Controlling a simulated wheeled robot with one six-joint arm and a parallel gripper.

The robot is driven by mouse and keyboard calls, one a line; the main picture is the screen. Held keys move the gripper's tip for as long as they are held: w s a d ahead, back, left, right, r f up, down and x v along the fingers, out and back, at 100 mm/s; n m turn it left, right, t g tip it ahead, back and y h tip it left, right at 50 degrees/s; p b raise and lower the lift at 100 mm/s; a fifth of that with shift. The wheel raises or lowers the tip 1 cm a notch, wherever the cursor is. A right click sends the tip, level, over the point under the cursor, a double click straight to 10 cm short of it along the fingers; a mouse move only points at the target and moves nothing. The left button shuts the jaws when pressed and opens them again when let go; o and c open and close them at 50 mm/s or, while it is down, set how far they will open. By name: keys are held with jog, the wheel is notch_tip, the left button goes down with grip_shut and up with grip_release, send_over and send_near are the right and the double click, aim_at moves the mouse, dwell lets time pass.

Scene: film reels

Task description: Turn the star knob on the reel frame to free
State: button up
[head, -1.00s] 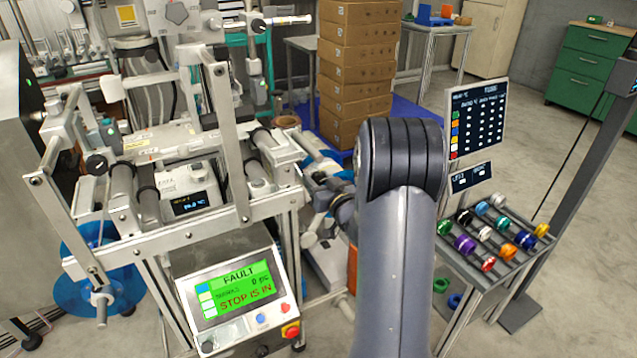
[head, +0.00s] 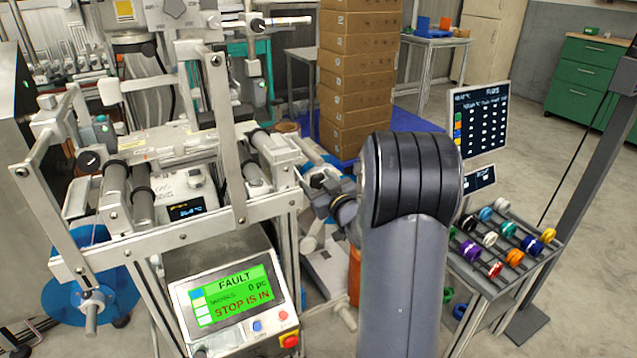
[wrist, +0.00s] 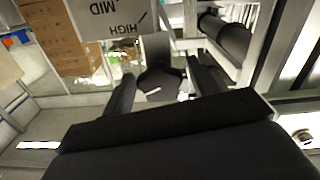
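In the wrist view a dark star knob (wrist: 160,86) with a small pale mark on it shows ahead of my gripper, below a pale plate (wrist: 112,18) lettered MID and HIGH, upside down. My gripper (wrist: 161,77) has its two dark fingers apart, one on each side of the knob. A narrow light gap shows at the knob's right; contact on the left is unclear. I cannot make out the lettered plate there.
A control panel (head: 235,296) on the frame reads FAULT and STOP IS IN. A rack of coloured reels (head: 545,262) stands at the right, beside a dark post. A box stack (head: 357,70) is behind. Metal rails and rollers (wrist: 228,35) lie close at the gripper's right.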

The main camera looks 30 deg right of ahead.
jog(key=shift+o, duration=0.3)
jog(key=s+p, duration=0.1)
jog(key=s, duration=1)
jog(key=shift+d, duration=0.2)
jog(key=shift+w, duration=0.1)
jog(key=w+m+b, duration=0.1)
jog(key=w, duration=0.3)
jog(key=w+m+b, duration=0.1)
jog(key=w+m, duration=0.1)
jog(key=w, duration=0.2)
jog(key=w+m+b, duration=0.1)
jog(key=w+b, duration=0.1)
jog(key=w, duration=0.3)
jog(key=shift+w+a+f+m, duration=0.1)
jog(key=shift+a+m, duration=0.15)
jog(key=shift+m, duration=0.05)
